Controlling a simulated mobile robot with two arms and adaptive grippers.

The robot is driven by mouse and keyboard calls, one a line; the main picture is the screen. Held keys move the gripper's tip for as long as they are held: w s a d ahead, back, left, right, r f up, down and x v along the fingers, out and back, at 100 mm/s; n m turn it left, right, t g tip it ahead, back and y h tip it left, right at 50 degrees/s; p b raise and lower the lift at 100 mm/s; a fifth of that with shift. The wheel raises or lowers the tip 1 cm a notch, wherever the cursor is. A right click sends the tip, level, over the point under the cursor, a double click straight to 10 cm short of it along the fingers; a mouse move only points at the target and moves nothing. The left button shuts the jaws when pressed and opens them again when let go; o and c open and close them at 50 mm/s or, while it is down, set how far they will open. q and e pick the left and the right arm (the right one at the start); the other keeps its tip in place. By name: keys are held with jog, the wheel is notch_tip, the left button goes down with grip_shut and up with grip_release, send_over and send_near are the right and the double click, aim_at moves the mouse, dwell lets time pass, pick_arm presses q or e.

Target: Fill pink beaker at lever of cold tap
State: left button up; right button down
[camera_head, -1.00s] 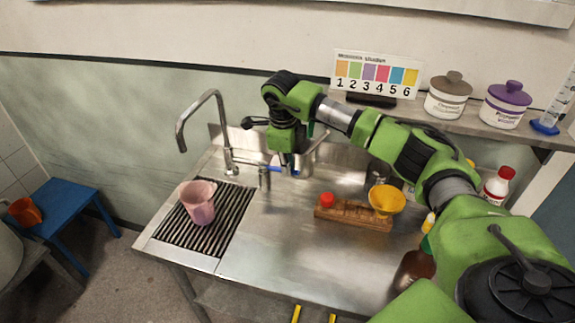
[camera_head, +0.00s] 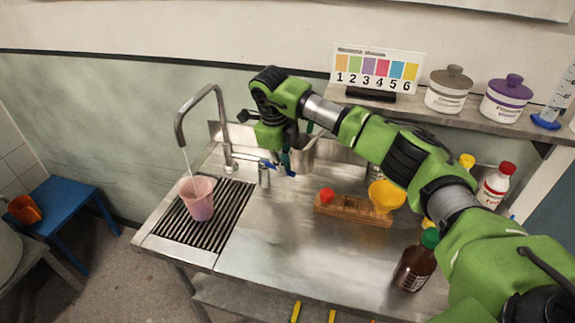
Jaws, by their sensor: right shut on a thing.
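The pink beaker (camera_head: 200,199) stands upright on the black ribbed drain grid under the spout of the tap (camera_head: 229,130). A thin pale stream of water (camera_head: 187,160) runs from the spout into the beaker. The water level inside is hard to make out. My right gripper (camera_head: 281,169) points down beside the tap and is shut on the blue lever of the cold tap (camera_head: 266,163). The fingers cover part of the lever. My left gripper is not in view.
A metal pot (camera_head: 304,155) with tools stands just behind my right gripper. A wooden rack (camera_head: 352,210) holds a red-capped item and a yellow funnel (camera_head: 385,194). A brown bottle (camera_head: 414,268) stands near the front edge. The steel counter (camera_head: 275,235) between grid and rack is clear.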

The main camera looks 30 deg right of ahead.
jog(key=c, duration=2.1)
grip_release()
notch_tip(320, 180, up, 12)
jog(key=s+a, duration=0.1)
jog(key=a, duration=0.1)
jog(key=shift+s, duration=0.1)
